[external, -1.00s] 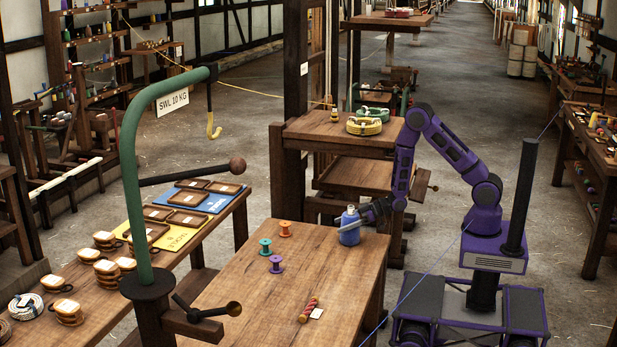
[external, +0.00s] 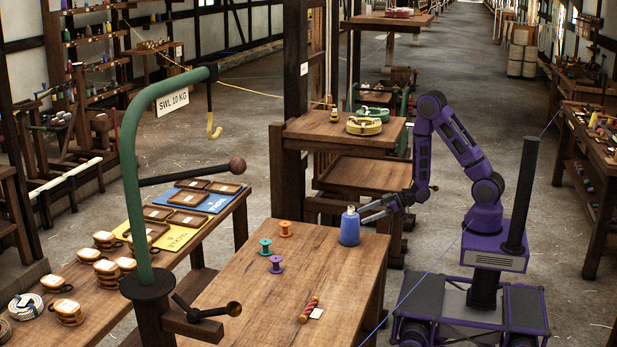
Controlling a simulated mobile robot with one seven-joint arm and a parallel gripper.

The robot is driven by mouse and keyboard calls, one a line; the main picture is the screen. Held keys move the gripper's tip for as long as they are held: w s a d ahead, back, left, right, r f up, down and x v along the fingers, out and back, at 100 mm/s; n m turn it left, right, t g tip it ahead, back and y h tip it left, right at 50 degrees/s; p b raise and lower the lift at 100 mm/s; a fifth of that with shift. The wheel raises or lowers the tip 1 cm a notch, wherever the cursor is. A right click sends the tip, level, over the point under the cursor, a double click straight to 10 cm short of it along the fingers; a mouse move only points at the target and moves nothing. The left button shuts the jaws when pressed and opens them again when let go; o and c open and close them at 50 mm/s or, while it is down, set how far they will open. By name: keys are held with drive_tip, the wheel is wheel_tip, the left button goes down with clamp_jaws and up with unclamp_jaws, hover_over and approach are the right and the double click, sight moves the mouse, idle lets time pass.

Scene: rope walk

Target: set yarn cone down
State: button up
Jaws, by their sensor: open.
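The blue yarn cone (external: 349,230) with a pale top stands upright on the wooden table (external: 262,297), near its far right corner. My gripper (external: 370,213) is open just to the right of the cone, with its fingers pointing left toward it. The fingers appear clear of the cone's body, though a small contact at its right side cannot be ruled out. My purple arm reaches in from the right.
Orange (external: 285,229), teal (external: 265,246) and purple (external: 276,264) spools stand left of the cone. A striped rope piece (external: 309,310) lies by a white tag near the front. A green crane (external: 135,180) rises at the left. The table's middle is clear.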

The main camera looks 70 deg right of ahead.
drive_tip(key=shift+p+v, duration=1.15)
drive_tip(key=shift+p, duration=0.4)
